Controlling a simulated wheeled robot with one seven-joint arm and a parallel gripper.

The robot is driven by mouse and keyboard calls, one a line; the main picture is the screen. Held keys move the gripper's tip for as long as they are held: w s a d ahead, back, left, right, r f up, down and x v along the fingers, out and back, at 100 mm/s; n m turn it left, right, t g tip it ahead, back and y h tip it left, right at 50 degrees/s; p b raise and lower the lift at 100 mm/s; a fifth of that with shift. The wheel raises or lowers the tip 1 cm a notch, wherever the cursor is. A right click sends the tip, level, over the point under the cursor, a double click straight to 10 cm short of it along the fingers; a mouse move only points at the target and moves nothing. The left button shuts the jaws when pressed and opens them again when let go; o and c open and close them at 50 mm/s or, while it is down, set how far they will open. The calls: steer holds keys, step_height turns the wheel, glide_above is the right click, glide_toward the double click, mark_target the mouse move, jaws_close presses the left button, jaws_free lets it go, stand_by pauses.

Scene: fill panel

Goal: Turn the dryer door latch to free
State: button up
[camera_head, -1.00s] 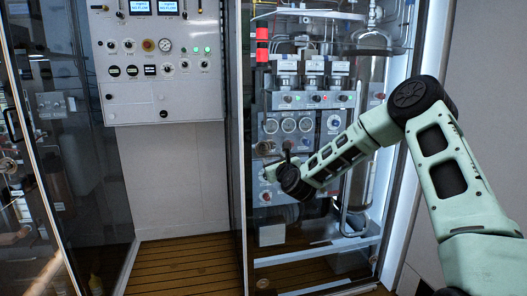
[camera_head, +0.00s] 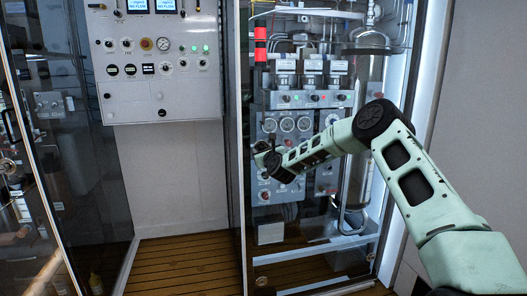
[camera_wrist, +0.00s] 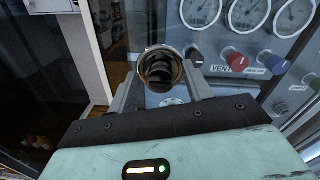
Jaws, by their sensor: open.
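The dryer door latch (camera_wrist: 161,70) shows in the wrist view as a round dark knob with a brassy rim, set at the glass door's edge. My gripper (camera_wrist: 163,84) is open, with one finger on each side of the latch in the picture. I cannot tell whether the fingers touch it or how deep it sits between them. In the head view my gripper (camera_head: 262,152) is at the left edge of the glass dryer door (camera_head: 240,180). The latch is too small and dark to make out clearly there.
A white control panel (camera_head: 160,85) hangs on the left, and another glass door (camera_head: 75,150) stands at far left. The slatted wooden floor (camera_head: 190,262) is clear.

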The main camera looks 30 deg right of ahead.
steer(key=c, duration=1)
steer(key=shift+o, duration=0.2)
steer(key=shift+n+b, duration=0.35)
steer(key=shift+n, duration=0.05)
steer(key=shift+a+n+g+h+b, duration=0.15)
steer(key=shift+n+b, duration=1.95)
steer(key=shift+n, duration=2.1)
steer(key=shift+n+g+h+b, duration=0.2)
steer(key=shift+n+b, duration=1.9)
steer(key=shift+n, duration=2.1)
